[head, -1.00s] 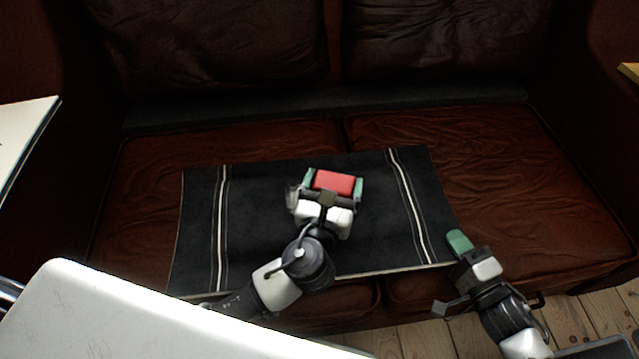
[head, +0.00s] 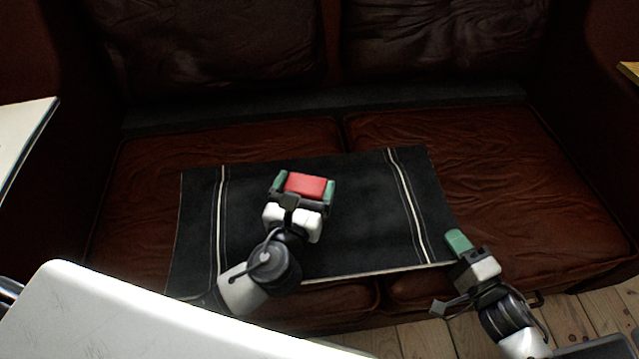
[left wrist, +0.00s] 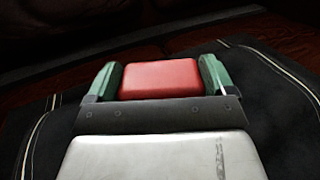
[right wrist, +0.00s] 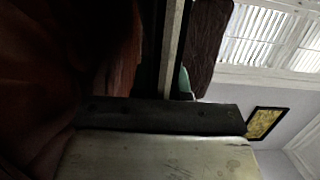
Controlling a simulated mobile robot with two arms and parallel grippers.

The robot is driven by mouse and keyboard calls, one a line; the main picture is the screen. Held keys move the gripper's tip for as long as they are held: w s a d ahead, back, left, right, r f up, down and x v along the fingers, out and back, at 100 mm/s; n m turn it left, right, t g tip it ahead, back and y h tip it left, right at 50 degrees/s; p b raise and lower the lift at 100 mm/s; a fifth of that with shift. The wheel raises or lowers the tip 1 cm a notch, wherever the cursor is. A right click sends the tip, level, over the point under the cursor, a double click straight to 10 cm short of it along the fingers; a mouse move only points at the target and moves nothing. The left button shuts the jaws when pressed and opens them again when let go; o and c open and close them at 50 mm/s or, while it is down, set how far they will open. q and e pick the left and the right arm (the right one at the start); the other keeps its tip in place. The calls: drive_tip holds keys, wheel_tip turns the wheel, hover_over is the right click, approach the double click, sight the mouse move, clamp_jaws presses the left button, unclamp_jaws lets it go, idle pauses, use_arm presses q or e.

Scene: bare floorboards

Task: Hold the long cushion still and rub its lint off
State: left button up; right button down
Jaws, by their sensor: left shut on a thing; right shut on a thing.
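The long cushion (head: 350,220) is flat and black with pale stripes near both ends. It lies on the brown sofa seat. My left gripper (head: 304,185) is shut on a red block (head: 306,185) over the middle of the cushion; whether the block touches the cloth I cannot tell. The red block also shows between the green fingertips in the left wrist view (left wrist: 159,79). My right gripper (head: 449,270) is shut on the cushion's front right corner. In the right wrist view the cushion's edge (right wrist: 172,50) runs into the jaws. No lint can be made out.
The sofa's seat (head: 510,190) is bare to the right of the cushion, and its dark backrest (head: 430,50) rises behind. A pale surface (head: 20,140) stands at the left edge. Floorboards (head: 590,318) show at the lower right.

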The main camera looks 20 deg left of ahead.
sight(283, 188)
use_arm(q)
drive_tip(key=shift+s+a, duration=0.25)
drive_tip(key=shift+a, duration=0.35)
drive_tip(key=shift+s+a, duration=0.3)
drive_tip(key=shift+a, duration=0.3)
drive_tip(key=shift+s+a, duration=0.25)
drive_tip(key=shift+a, duration=0.35)
drive_tip(key=shift+w+d+f, duration=0.1)
drive_tip(key=shift+w+d, duration=0.6)
drive_tip(key=shift+d, duration=0.95)
drive_tip(key=shift+w+d+r, duration=0.1)
drive_tip(key=shift+w+d, duration=0.65)
drive_tip(key=shift+d, duration=0.95)
drive_tip(key=shift+w+d+f, duration=0.1)
drive_tip(key=shift+w+d, duration=0.6)
drive_tip(key=shift+d, duration=0.95)
drive_tip(key=shift+s+a, duration=0.7)
drive_tip(key=shift+a, duration=1)
drive_tip(key=shift+s+a, duration=0.75)
drive_tip(key=shift+a, duration=0.9)
drive_tip(key=shift+s+a, duration=0.7)
drive_tip(key=shift+a, duration=1)
drive_tip(key=shift+d+r, duration=0.1)
drive_tip(key=shift+r, duration=3.95)
drive_tip(key=shift+f, duration=0.15)
